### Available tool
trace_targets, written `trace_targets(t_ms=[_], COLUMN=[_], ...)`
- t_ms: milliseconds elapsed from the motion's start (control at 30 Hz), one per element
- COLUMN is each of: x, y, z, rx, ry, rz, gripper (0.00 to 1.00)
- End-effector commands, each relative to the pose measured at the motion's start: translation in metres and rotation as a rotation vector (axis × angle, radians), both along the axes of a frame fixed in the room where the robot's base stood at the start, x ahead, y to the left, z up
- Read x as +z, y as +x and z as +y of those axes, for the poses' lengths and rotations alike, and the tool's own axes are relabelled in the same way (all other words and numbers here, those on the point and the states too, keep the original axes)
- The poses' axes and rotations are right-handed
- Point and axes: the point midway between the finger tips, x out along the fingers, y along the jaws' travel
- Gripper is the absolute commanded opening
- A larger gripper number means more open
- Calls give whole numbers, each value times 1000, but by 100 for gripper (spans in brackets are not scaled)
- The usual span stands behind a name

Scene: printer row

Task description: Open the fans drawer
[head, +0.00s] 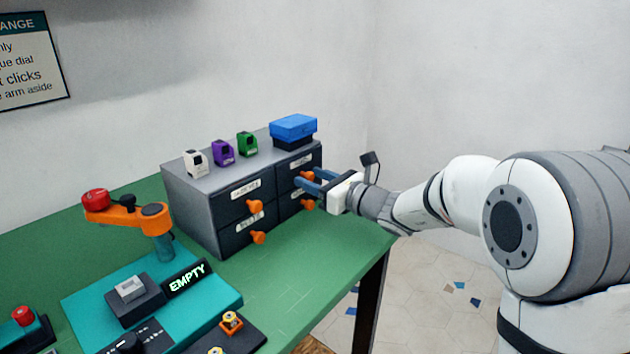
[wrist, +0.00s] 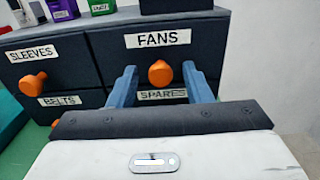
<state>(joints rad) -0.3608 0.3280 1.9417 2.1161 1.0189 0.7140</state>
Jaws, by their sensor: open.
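The grey drawer cabinet (head: 195,203) stands on the green table with several dark drawers. In the wrist view, the fans drawer (wrist: 112,48) is at the upper right, with a white FANS label (wrist: 158,39) and a round orange knob (wrist: 160,73). The drawer looks shut. My gripper (wrist: 160,78) is open, its two blue fingers on either side of the fans knob, with gaps to it. I cannot tell how deep the knob sits between the fingertips. In the head view, my gripper (head: 309,181) reaches the cabinet's right drawers and partly hides them.
The sleeves drawer (wrist: 50,75) is to the left; the spares label (wrist: 162,94) is below, partly covered by my fingers. A blue box (head: 293,128) and white, purple and green blocks (head: 223,152) stand on the cabinet. The teal fixture (head: 215,303) is in front on the table (head: 325,255).

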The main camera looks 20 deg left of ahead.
Motion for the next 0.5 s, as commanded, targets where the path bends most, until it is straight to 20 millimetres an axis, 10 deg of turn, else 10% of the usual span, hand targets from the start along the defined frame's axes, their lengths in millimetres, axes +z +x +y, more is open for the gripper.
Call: trace_targets(t_ms=[500], x=[0], y=[0], z=[0], rx=[1], ry=[-1], rz=[-1], gripper=[19])
